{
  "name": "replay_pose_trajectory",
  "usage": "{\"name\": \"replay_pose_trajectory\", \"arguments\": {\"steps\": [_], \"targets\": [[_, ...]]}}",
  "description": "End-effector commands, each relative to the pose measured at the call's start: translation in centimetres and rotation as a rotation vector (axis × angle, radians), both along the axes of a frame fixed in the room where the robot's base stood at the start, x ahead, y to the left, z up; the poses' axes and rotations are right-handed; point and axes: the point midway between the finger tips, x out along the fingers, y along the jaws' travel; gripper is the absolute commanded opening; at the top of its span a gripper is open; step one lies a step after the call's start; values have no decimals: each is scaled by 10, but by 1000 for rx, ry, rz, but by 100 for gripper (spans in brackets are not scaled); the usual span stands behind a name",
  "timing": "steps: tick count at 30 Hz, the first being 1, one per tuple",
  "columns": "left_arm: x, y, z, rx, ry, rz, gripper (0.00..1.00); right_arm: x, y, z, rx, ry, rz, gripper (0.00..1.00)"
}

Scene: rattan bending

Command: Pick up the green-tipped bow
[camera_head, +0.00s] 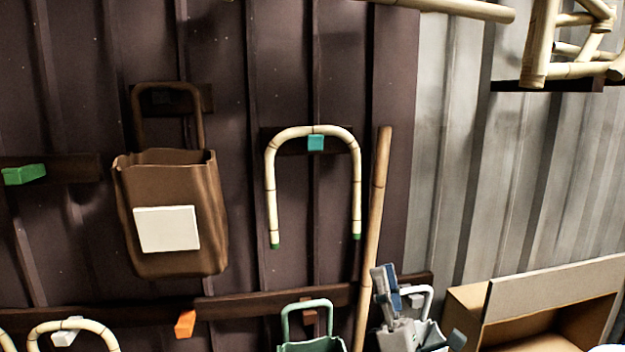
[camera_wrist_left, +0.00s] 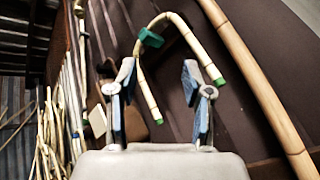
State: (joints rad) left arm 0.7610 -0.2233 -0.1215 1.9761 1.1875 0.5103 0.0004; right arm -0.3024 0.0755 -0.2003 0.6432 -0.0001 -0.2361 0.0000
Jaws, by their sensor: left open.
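The green-tipped bow (camera_head: 357,190) is a pale, jointed inverted U with green ends. It hangs on a teal peg (camera_head: 315,143) on the dark wall in the head view. In the left wrist view the bow (camera_wrist_left: 204,58) shows ahead of the fingers, tips towards me, with the teal peg (camera_wrist_left: 151,38) at its bend. My left gripper (camera_head: 420,305) is low in the head view, below and right of the bow. In the left wrist view my left gripper (camera_wrist_left: 158,72) has its blue-padded fingers apart and appears empty. My right gripper is not in view.
A brown bag (camera_head: 180,255) hangs left of the bow, and a bamboo pole (camera_head: 376,210) stands close on its right. A green bag (camera_head: 310,346) hangs below. A cardboard box (camera_head: 470,300) is at lower right. Another pale bow (camera_head: 92,325) is at lower left.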

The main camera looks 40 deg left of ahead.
Motion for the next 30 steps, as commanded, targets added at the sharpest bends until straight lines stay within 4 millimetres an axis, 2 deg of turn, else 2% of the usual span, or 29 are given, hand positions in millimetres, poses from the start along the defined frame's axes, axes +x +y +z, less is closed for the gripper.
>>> {"name": "replay_pose_trajectory", "arguments": {"steps": [1,3,5,7,9,12,16,19,30], "targets": [[-8,17,26,-175,-83,-50,50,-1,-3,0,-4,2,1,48],[-12,37,46,-423,-156,-135,50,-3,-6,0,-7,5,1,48],[-10,43,57,-618,-186,-217,50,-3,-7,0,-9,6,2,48],[-7,39,68,-810,-187,-312,50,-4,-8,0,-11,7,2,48],[-5,27,77,-961,-163,-397,50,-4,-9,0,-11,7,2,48],[-5,6,86,-1103,-111,-484,50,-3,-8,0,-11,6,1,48],[-4,-10,90,-1187,-61,-536,50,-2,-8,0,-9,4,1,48],[3,-5,90,-1205,-51,-543,50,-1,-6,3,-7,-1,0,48],[55,62,91,-1205,-55,-541,50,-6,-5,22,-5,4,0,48]]}}
